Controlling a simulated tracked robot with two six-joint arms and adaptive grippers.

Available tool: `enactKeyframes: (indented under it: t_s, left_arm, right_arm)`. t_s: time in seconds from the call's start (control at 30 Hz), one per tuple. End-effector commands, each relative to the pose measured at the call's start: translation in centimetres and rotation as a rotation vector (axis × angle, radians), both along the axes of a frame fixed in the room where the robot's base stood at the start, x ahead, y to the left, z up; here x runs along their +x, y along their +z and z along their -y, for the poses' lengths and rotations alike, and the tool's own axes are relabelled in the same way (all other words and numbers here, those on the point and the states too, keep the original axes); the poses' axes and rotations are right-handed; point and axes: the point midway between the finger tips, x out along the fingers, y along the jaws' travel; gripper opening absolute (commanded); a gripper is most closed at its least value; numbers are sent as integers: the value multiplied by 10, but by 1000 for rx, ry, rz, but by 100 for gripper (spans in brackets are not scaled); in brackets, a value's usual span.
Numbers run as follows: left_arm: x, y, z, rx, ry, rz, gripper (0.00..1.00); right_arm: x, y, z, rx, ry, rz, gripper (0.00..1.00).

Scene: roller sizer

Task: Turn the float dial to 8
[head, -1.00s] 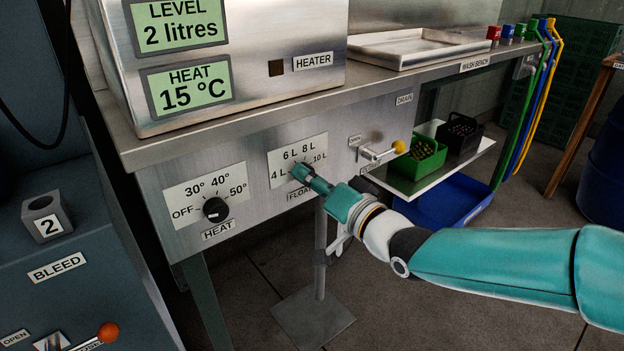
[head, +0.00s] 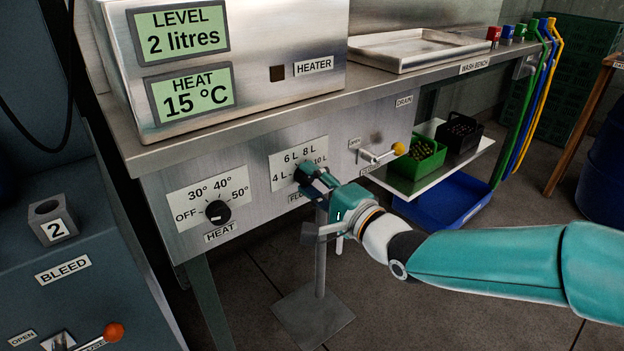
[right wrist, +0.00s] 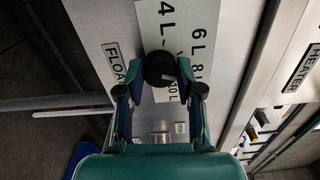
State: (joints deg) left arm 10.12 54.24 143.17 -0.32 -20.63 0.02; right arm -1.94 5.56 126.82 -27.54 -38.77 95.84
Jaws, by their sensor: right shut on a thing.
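The float dial, a black knob, sits on the front panel below a white scale plate (head: 298,160) marked 4 L, 6 L, 8 L and 10 L. My right gripper (head: 307,177) is shut on the knob. In the right wrist view the float dial (right wrist: 159,67) shows between the two fingertips (right wrist: 160,90). The level display (head: 179,31) reads 2 litres. My left gripper is not in view.
The heat dial (head: 217,211) is left of the float dial. The drain lever (head: 385,154) with a yellow knob is close on the right. A stand (head: 318,290) is below my right gripper. The bleed cabinet (head: 70,235) is at the left.

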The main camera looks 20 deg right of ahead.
Motion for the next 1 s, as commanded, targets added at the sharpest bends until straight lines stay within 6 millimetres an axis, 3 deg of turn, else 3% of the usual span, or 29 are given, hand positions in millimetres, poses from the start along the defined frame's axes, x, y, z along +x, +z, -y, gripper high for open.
enactKeyframes:
  t_s: [0.7,0.73,0.87,1.0]
  left_arm:
    - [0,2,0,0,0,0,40]
    - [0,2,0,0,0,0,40]
    - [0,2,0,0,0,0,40]
    - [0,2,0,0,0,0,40]
  right_arm:
    - [1,-4,3,90,-8,-43,1]
    - [1,-4,3,90,-8,-43,39]
    - [0,-3,2,89,-6,-40,61]
    - [0,-2,1,88,-3,-38,61]
